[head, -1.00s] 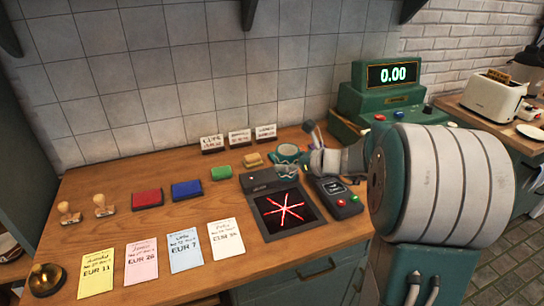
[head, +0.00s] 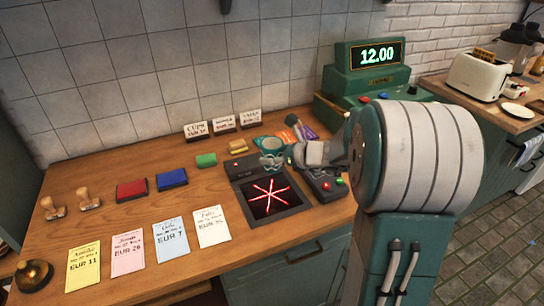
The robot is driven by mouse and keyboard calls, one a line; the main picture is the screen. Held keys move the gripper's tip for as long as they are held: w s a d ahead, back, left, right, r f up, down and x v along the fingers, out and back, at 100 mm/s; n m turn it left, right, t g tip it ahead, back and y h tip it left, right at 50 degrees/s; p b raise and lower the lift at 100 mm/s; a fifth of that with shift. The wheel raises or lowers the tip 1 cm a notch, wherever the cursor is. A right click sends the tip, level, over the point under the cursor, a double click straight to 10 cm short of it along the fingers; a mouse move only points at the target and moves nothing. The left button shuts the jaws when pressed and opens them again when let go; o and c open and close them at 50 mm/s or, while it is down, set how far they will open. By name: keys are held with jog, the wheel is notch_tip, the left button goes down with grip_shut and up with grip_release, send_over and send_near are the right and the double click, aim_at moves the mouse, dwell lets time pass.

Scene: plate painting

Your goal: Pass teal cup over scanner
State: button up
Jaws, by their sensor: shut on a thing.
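The teal cup (head: 271,146) is above the back edge of the scanner, at the left end of my arm. My gripper (head: 286,160) is shut on the cup, with a pale finger part showing in front of it. Which part of the cup is gripped is too small to tell. The scanner (head: 285,209) is a dark panel set in the counter, with red crossed beams lit on its glass. The green register (head: 357,80) reads 12.00 on its display (head: 377,55).
Several price slips (head: 128,253) line the front. Small signs (head: 223,123) stand at the back.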

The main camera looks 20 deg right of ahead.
aim_at(262, 143)
jog(key=r, duration=0.1)
jog(key=a+r, duration=0.1)
jog(key=r, duration=0.1)
jog(key=shift+a+r, duration=0.1)
jog(key=shift+a, duration=0.15)
jog(key=shift+d+r, duration=0.1)
jog(key=shift+r, duration=0.2)
jog(key=shift+d+r, duration=0.15)
jog(key=shift+d, duration=0.25)
jog(key=shift+a, duration=0.3)
jog(key=shift+d, duration=0.2)
jog(key=shift+s+a, duration=0.15)
